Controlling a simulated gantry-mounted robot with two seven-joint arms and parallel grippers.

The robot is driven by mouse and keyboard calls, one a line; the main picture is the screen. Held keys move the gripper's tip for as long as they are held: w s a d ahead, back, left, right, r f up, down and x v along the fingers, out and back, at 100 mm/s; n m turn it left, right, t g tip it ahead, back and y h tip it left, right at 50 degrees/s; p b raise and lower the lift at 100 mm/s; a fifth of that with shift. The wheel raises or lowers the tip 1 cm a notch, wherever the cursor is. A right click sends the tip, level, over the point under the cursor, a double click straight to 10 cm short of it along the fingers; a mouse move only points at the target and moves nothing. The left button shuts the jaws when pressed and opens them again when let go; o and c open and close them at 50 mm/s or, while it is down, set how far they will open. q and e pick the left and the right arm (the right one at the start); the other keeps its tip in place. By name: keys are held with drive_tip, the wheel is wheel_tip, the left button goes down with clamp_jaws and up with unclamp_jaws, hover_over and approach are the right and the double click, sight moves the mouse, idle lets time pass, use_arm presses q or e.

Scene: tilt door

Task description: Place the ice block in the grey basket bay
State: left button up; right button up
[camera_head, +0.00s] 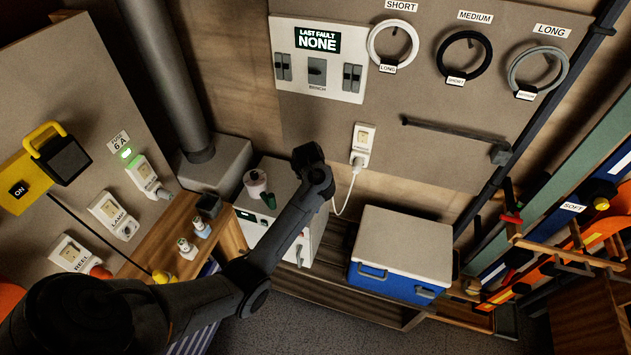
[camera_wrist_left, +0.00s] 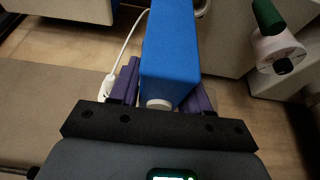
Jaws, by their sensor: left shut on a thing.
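A blue block with a white round cap (camera_wrist_left: 170,45), which looks like the ice block, stands between the purple fingers of my left gripper (camera_wrist_left: 163,90) in the left wrist view. The gripper is shut on it. In the head view my left arm reaches up from the lower left, with its wrist in front of the wall, above and right of the white cabinet. That arm hides the fingers and the block there. I cannot make out a grey basket bay in either view. My right gripper is in neither view.
A blue cooler with its pale lid closed (camera_head: 405,242) stands on the low wooden bench. A white cabinet (camera_head: 305,240) with a pinkish-white bottle (camera_head: 256,182) on top stands left of it. A white cable (camera_head: 351,190) hangs from the wall socket near my wrist.

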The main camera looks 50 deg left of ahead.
use_arm(q)
drive_tip(key=o, duration=0.7)
clamp_jaws()
